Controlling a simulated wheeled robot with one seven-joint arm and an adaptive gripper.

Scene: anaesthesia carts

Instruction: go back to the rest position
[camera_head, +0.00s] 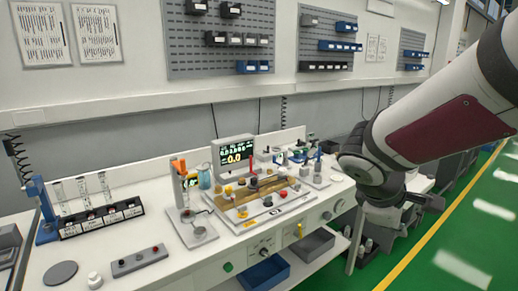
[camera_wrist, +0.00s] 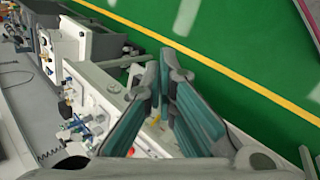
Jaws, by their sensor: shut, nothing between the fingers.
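My gripper (camera_head: 408,205) is at the right of the head view, at the end of my arm, in front of and to the right of the bench's right end. Its fingers are small and partly turned away there. In the wrist view my gripper (camera_wrist: 165,100) fills the middle, its two grey-green fingers close together and shut, with nothing held. The wrist view looks down past the fingers onto the bench edge and the floor.
A blue bin (camera_head: 264,274) sits below. Green floor (camera_head: 470,240) with a yellow line is open at right.

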